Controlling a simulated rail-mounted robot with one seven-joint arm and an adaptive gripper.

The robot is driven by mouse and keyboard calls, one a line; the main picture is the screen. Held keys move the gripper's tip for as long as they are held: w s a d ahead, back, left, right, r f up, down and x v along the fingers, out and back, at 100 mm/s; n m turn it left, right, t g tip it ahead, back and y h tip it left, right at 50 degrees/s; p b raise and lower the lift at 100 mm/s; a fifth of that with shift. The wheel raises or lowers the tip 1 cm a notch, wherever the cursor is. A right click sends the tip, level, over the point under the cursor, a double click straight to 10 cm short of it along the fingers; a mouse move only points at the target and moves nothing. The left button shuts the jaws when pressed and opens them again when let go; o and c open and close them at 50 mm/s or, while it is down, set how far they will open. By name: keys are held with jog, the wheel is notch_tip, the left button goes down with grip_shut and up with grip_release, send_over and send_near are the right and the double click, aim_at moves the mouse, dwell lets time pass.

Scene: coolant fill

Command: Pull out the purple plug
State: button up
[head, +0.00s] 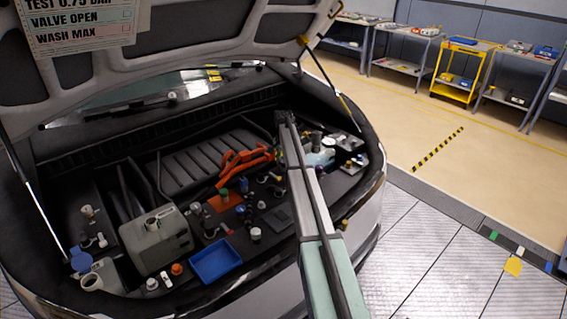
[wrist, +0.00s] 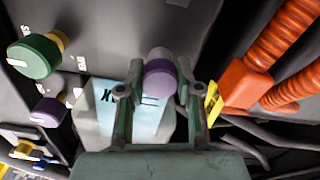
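A purple plug (wrist: 160,78) with a grey part behind it shows in the middle of the wrist view. My gripper (wrist: 162,82) has its two fingers apart, one on each side of this plug. A narrow gap seems to show beside the plug, and I see no clear grip on it. A second purple-capped knob (wrist: 47,111) with a white mark is at the left of the wrist view. In the head view my gripper (head: 284,118) is over the right rear of the engine bay, and I cannot make out the plug there.
A green knob (wrist: 33,56) is at the upper left of the wrist view. Orange ribbed hoses (wrist: 285,40) and a yellow tag (wrist: 213,103) are close to the right finger. A pale labelled block (wrist: 105,120) is below. A blue tray (head: 216,261) is at the bay's front. The raised hood is overhead.

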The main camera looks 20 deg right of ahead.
jog(key=shift+o, duration=1.3)
jog(key=shift+c, duration=0.3)
jog(key=shift+r, duration=0.15)
jog(key=shift+r, duration=0.1)
jog(key=shift+r, duration=0.2)
jog(key=shift+r+p, duration=0.85)
jog(key=shift+r, duration=1.15)
jog(key=shift+a, duration=0.1)
